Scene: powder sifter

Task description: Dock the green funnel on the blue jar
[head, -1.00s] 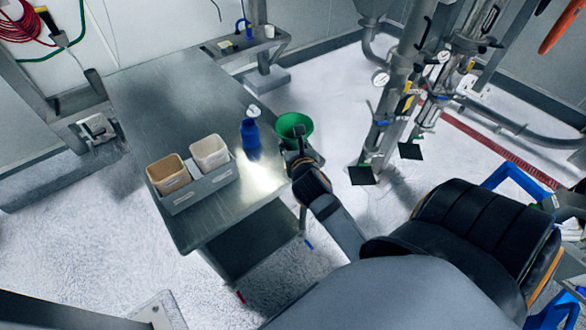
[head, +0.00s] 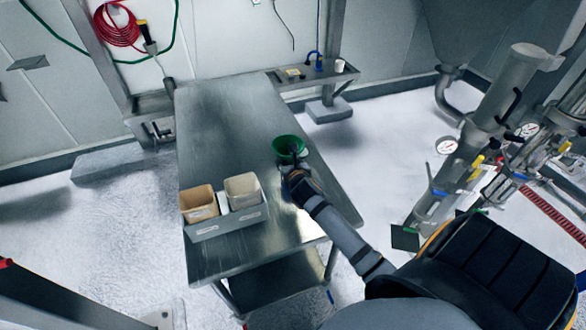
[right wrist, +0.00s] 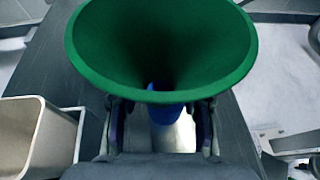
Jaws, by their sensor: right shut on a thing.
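The green funnel (head: 289,146) is over the right part of the steel table in the head view, its wide mouth up. My right gripper (head: 291,162) is shut on it. In the right wrist view the funnel (right wrist: 160,45) fills the upper middle, with the fingers of my right gripper (right wrist: 160,112) on either side below its rim. A part of the blue jar (right wrist: 160,108) shows just under the funnel's rim, between the fingers. In the head view the jar is hidden behind the funnel and gripper. I cannot tell whether funnel and jar touch. My left gripper is out of view.
A grey holder (head: 228,225) with a tan bin (head: 199,204) and a whitish bin (head: 242,190) stands left of my right gripper on the table (head: 225,120). The far part of the table is clear. Pipework with gauges (head: 446,145) stands on the floor to the right.

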